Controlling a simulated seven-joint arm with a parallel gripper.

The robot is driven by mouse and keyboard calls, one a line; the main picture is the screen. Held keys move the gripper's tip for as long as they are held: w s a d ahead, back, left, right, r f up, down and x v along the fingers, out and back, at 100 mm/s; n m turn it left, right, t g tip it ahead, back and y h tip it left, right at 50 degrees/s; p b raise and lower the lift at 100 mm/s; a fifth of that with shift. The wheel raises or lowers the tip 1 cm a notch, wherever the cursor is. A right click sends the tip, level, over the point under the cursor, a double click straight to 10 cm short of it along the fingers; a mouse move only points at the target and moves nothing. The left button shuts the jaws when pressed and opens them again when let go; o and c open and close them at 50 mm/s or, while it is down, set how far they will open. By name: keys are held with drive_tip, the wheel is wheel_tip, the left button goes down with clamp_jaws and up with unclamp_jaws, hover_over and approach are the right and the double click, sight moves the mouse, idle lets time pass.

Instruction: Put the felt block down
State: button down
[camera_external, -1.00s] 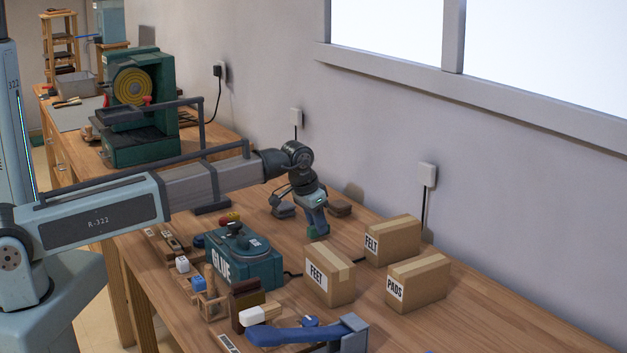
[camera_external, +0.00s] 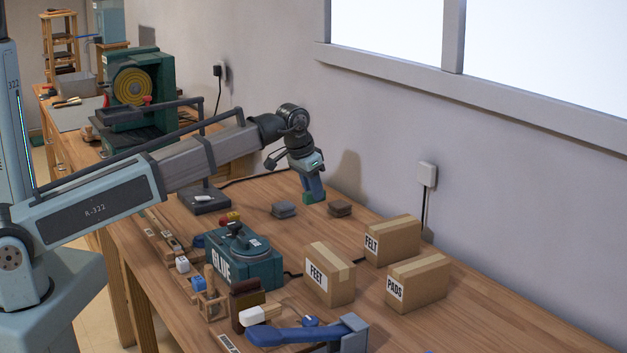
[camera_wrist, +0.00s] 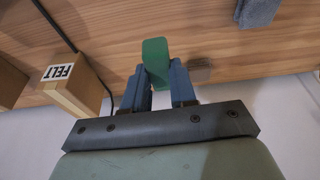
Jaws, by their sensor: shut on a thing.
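My gripper (camera_external: 312,190) is shut on a green block (camera_external: 308,198), seemingly the felt block, and holds it in the air above the far part of the bench. In the wrist view the green block (camera_wrist: 155,50) sticks out between the two blue fingers (camera_wrist: 157,85). A grey block (camera_external: 284,210) and a brown block (camera_external: 340,208) lie on the bench on either side below it. The wrist view also shows the grey block (camera_wrist: 258,10) and part of the brown block (camera_wrist: 200,72). The gap under the green block cannot be measured exactly.
Cardboard boxes marked FELT (camera_external: 392,240), FEET (camera_external: 330,273) and PADS (camera_external: 417,283) stand to the right. A green glue pot (camera_external: 245,258) stands in front. A dark stand (camera_external: 205,200) lies to the left. The wall is close behind; bare wood lies around the blocks.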

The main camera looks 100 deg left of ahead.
drive_tip(key=shift+s+a+n+g+y, duration=0.85)
drive_tip(key=shift+s+a+n, duration=3.45)
drive_tip(key=shift+s+a, duration=8.35)
drive_tip(key=shift+g+h, duration=0.35)
drive_tip(key=shift+w+f, duration=0.1)
drive_tip(key=shift+f, duration=4.8)
drive_tip(key=shift+f, duration=0.1)
drive_tip(key=c, duration=0.9)
unclamp_jaws()
drive_tip(key=v, duration=1.2)
